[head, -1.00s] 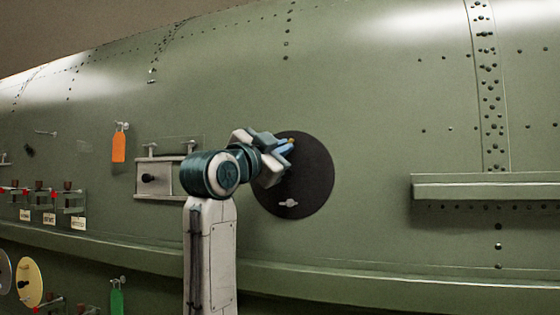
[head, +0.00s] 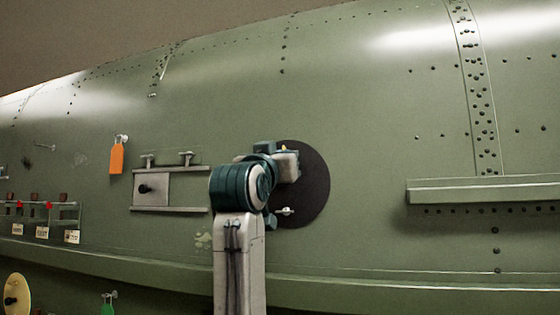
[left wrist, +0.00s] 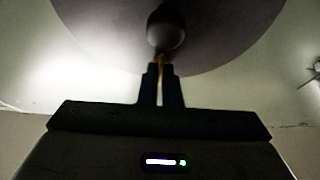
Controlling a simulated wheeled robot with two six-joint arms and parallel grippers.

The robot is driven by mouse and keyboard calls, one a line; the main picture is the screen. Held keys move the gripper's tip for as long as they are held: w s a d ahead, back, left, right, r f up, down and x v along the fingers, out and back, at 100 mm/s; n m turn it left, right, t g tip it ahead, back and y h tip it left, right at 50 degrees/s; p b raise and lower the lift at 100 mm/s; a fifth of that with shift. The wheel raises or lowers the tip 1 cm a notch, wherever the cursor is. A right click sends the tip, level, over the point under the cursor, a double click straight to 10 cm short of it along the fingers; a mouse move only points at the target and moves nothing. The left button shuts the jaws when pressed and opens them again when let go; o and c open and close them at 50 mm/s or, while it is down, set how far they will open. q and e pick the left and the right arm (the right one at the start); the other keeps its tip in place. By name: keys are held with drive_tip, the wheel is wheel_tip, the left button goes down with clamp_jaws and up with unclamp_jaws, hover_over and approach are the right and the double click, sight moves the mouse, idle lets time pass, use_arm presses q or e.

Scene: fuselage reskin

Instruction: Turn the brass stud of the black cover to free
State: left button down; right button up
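The round black cover (head: 310,190) is on the green fuselage skin in the head view, partly hidden by my left arm. It also fills the top of the left wrist view (left wrist: 235,25), with a dark round knob (left wrist: 165,32) in front of it. The small brass stud (head: 284,148) shows near the cover's top. In the wrist view a thin brass piece (left wrist: 161,60) stands between my left gripper's fingertips (left wrist: 161,72). The fingers are close together and appear shut on it. A pale wing-shaped fastener (head: 285,211) is low on the cover. My right gripper is not in view.
Left of the cover are a framed panel with a black knob (head: 152,189), an orange tag (head: 117,158) and labelled brackets (head: 42,218). A green ledge (head: 480,190) juts out on the right. The skin between cover and ledge is clear.

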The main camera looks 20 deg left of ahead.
use_arm(q)
drive_tip(key=shift+n, duration=0.3)
drive_tip(key=c, duration=1.6)
unclamp_jaws()
drive_tip(key=shift+s+f, duration=0.1)
drive_tip(key=b+v, duration=0.5)
drive_tip(key=v, duration=0.5)
drive_tip(key=shift+s, duration=0.3)
